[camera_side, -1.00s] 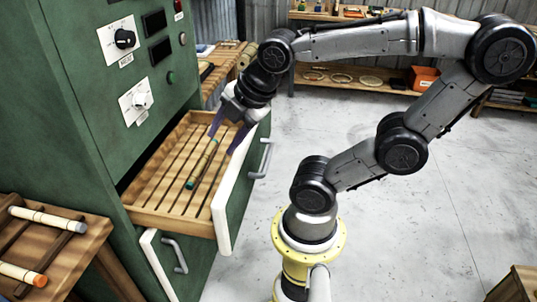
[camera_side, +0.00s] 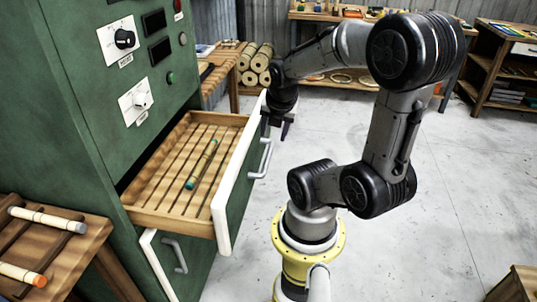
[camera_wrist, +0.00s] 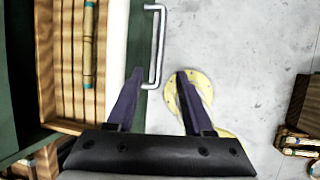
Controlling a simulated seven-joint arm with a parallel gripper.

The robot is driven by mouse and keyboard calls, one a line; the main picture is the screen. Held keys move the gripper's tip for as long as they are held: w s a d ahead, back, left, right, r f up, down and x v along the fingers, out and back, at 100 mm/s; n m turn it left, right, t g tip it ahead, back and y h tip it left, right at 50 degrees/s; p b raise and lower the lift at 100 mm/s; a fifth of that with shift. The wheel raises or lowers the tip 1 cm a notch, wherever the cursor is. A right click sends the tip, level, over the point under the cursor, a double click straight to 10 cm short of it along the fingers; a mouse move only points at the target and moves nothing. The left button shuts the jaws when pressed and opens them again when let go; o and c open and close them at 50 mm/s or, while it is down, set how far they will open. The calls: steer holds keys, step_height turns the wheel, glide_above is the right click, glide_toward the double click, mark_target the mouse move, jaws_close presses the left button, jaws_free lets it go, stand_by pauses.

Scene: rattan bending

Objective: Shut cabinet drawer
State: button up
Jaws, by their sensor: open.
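The cabinet drawer (camera_side: 160,205) stands pulled out from the green cabinet (camera_side: 110,75). It has a slatted wooden inside, a white and green front and a grey handle (camera_side: 262,158). A rattan stick (camera_side: 202,165) with blue-green ends lies in it; the stick also shows in the wrist view (camera_wrist: 88,45). My gripper is just outside the drawer front, near its far end in the side view, where the arm partly hides it. In the wrist view my gripper (camera_wrist: 159,73) is open and empty, with the handle (camera_wrist: 158,40) beside the left fingertip. Contact cannot be told.
A lower cabinet front with a grey handle (camera_side: 175,253) sits below the drawer. A side table (camera_side: 60,235) at left holds rattan pieces. A rack with rattan rolls (camera_side: 262,60) stands behind. The grey floor (camera_side: 330,130) right of the drawer is open.

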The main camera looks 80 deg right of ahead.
mark_target(268, 157)
steer(key=x, duration=1.3)
jaws_close()
stand_by(1.2)
